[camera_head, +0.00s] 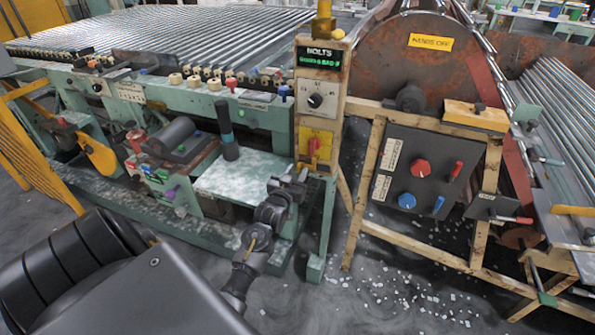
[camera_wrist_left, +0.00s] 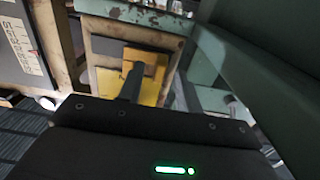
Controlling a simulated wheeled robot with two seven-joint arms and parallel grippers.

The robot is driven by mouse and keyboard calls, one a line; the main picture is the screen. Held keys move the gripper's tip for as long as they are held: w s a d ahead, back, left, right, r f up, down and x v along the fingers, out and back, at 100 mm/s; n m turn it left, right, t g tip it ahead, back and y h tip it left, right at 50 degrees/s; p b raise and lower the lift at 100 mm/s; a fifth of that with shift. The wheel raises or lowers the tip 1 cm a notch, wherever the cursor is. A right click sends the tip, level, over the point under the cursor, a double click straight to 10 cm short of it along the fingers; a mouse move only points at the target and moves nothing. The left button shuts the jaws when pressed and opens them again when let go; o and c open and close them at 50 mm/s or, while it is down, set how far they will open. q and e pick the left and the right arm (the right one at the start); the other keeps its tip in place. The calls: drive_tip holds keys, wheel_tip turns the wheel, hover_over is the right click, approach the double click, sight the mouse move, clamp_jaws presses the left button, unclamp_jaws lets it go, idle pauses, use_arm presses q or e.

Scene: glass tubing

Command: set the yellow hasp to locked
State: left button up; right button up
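No red lever can be made out there. My left gripper (camera_head: 296,178) is just below and left of the hasp in the head view, apart from the lever in the picture. Its finger opening is too small and dark to read. My right gripper is not seen.
To the right, a dark panel (camera_head: 403,148) has red and blue knobs. A green machine bench (camera_head: 240,180) stands left, behind my gripper. White scraps litter the floor (camera_head: 400,285).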

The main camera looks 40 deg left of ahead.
use_arm(q)
drive_tip(key=shift+w+a, duration=0.15)
drive_tip(key=shift+w, duration=0.4)
clamp_jaws()
